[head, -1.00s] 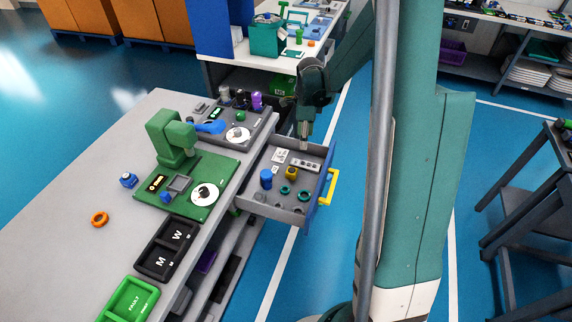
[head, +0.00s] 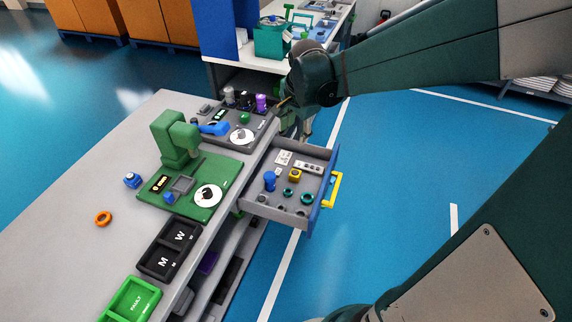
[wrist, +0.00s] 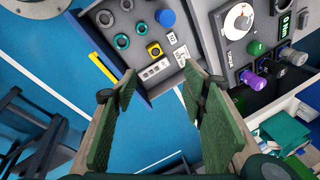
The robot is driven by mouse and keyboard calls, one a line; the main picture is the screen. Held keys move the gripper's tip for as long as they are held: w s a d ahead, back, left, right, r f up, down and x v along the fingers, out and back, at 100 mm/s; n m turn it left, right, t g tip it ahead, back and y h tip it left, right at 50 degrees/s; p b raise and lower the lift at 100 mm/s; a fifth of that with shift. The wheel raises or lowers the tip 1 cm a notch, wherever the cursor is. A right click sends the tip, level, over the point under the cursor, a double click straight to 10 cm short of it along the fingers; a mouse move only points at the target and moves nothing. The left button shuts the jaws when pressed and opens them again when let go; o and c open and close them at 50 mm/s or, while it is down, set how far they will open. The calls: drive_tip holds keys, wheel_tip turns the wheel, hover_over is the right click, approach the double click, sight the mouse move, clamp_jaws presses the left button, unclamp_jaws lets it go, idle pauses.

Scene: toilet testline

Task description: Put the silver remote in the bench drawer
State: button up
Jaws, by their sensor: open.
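The bench drawer (head: 324,192) is pulled open, with a blue front and a yellow handle (head: 334,188). A silver-white bar with dark squares (head: 307,167) lies in its far part, near the end wall; it looks like the silver remote, though I cannot be sure. The bar also shows in the wrist view (wrist: 153,68), lying flat, just beyond my fingertips. My gripper (head: 304,130) is above the drawer's far end, close to the bench edge. In the wrist view my gripper (wrist: 157,93) has its green fingers spread wide with nothing between them.
A grey panel (head: 240,134) with knobs and a green tester (head: 177,143) stand on the bench (head: 92,160). Blue floor right of the drawer is clear.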

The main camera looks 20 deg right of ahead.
drive_tip(key=s+a+r+n+t, duration=0.2)
drive_tip(key=s+a+r+n, duration=0.1)
drive_tip(key=s+a+n, duration=0.2)
drive_tip(key=s+a+r+n+t, duration=0.2)
drive_tip(key=s+a+r+n, duration=0.2)
drive_tip(key=s+n, duration=0.6)
drive_tip(key=s+a, duration=0.2)
drive_tip(key=s, duration=0.2)
drive_tip(key=shift+s+a+y, duration=0.3)
